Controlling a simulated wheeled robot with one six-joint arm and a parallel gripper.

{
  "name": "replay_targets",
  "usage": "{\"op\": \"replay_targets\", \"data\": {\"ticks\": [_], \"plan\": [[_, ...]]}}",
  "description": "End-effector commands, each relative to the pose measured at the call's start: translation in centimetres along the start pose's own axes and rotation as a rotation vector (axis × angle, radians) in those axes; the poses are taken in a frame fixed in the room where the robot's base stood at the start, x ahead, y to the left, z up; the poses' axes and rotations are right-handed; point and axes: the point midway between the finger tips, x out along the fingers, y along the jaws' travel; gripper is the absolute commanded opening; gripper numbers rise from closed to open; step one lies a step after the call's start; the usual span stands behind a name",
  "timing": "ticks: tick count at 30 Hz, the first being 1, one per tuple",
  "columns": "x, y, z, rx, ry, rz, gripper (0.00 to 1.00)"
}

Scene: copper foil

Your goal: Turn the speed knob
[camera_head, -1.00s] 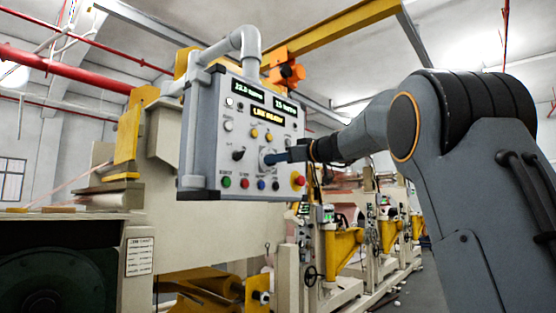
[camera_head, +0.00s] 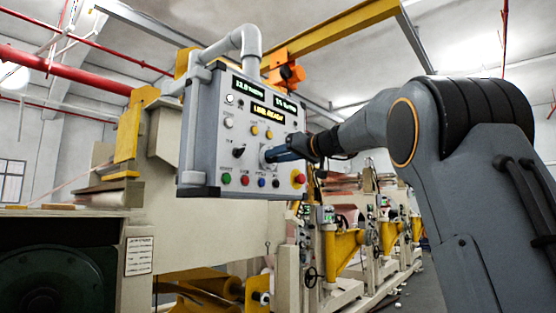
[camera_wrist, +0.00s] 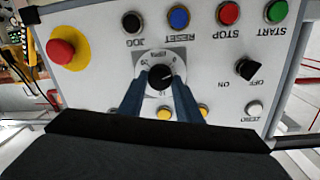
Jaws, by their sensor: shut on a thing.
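The speed knob (camera_wrist: 159,78) is a round black knob with a white pointer mark, set on a pale dial plate with printed markings on the grey control panel (camera_head: 215,140). In the wrist view my gripper (camera_wrist: 160,80) has one blue finger on each side of the knob and is shut on it. In the head view my gripper (camera_head: 272,156) reaches the panel from the right and hides most of the knob. Lit displays (camera_head: 268,112) sit at the top of the panel; their small text is hard to read.
A black ON/OFF selector (camera_wrist: 247,69) sits beside the dial. A red emergency stop (camera_wrist: 61,51) on a yellow disc is at the panel's edge. START (camera_wrist: 276,11), STOP (camera_wrist: 228,13), RESET (camera_wrist: 179,17) and JOG (camera_wrist: 132,22) buttons form a row close to the knob.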

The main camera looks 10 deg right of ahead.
Motion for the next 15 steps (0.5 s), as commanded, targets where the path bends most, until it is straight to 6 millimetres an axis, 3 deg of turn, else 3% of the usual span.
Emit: {"op": "replay_targets", "data": {"ticks": [15], "plan": [[0.01,0.11,-0.06,0.490,-0.040,-0.007,0.09]]}}
